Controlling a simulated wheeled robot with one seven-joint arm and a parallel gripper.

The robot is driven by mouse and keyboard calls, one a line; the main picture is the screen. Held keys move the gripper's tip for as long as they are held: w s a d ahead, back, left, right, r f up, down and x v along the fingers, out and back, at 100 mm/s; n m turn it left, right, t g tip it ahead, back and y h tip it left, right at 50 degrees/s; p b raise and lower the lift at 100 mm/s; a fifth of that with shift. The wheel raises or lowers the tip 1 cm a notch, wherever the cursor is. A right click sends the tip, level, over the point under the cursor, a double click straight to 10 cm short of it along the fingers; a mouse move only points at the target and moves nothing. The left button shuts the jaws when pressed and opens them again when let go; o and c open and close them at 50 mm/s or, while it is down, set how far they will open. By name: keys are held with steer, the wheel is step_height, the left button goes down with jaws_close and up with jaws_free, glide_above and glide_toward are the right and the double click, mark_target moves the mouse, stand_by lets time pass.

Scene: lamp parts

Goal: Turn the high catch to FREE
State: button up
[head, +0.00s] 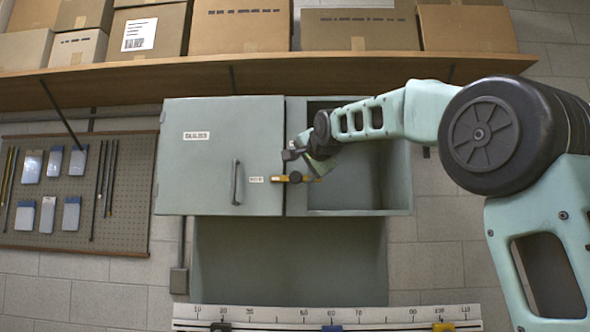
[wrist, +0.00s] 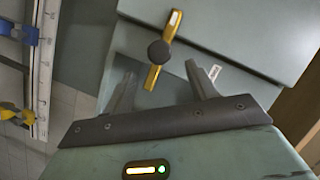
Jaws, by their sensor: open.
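The catch (head: 295,177) is a yellow bar with a round dark knob at its middle. In the head view it lies about level across the seam between the cabinet door (head: 217,150) and the open bay. It also shows in the wrist view (wrist: 159,53), slanting between my fingers. My gripper (wrist: 160,72) is open, with one finger on each side of the bar's near end. I cannot tell whether either finger touches it. A small pale label (head: 256,179) sits left of the catch; its lettering is too small to read.
The open bay (head: 345,185) right of the door looks empty. A wooden shelf (head: 270,76) with cardboard boxes hangs above. A pegboard (head: 70,185) with tools is at left. A scale rail (head: 290,316) with coloured sliders runs along the bottom.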

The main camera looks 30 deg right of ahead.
mark_target(297, 175)
steer(key=p+x, duration=0.3)
steer(key=x, duration=0.4)
steer(key=shift+w+d+r, duration=0.1)
steer(key=shift+w, duration=0.15)
steer(key=shift+w+d+f+p, duration=0.1)
steer(key=shift+w+f+p, duration=0.2)
steer(key=shift+w, duration=0.2)
jaws_close()
